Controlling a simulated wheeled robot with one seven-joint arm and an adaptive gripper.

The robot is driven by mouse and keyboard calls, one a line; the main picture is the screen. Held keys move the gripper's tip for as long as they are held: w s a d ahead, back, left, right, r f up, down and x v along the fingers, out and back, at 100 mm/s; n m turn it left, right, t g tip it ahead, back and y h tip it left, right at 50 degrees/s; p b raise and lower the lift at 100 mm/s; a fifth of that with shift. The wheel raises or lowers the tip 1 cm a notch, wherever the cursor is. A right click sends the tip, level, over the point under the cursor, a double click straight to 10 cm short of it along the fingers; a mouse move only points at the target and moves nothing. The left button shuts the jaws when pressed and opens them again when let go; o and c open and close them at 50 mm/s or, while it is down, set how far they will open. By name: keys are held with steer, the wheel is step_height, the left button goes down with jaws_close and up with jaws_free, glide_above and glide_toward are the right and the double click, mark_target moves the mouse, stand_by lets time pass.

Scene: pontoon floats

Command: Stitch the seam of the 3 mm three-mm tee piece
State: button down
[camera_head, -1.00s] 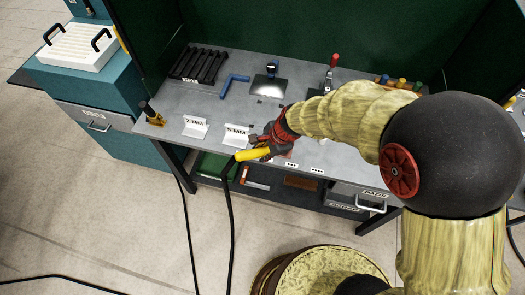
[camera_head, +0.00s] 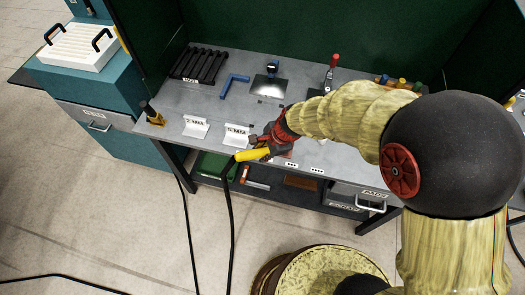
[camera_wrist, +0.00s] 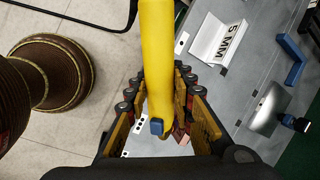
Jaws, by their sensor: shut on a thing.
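My gripper (camera_head: 268,147) is shut on a yellow torch (camera_head: 252,154) with a black cable, at the front edge of the grey bench. In the wrist view the torch (camera_wrist: 158,60) runs between the fingers (camera_wrist: 157,92) and has a small blue part near its lower end. A white angled piece or card marked 3 MM (camera_head: 195,127) stands on the bench, left of my gripper. A similar one marked 5 MM (camera_head: 237,135) stands closer and shows in the wrist view (camera_wrist: 222,42). A small copper-coloured piece (camera_wrist: 182,137) is partly hidden by the fingers. I cannot tell which thing is the tee piece.
The bench (camera_head: 215,103) holds a black rack (camera_head: 199,65), a blue square (camera_head: 233,83), a shiny plate (camera_head: 268,87) and a red-handled clamp (camera_head: 331,72). A black cable (camera_head: 229,220) hangs to the floor.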

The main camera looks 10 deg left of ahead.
steer(key=shift+r, duration=0.1)
steer(key=s+r+p, duration=0.1)
steer(key=r, duration=0.1)
steer(key=s+r+p, duration=0.1)
steer(key=s+p, duration=0.1)
steer(key=shift+s+a+r+p, duration=0.2)
steer(key=shift+r+p, duration=0.1)
steer(key=shift+r, duration=0.1)
steer(key=shift+s+r, duration=0.15)
steer(key=shift+s, duration=0.1)
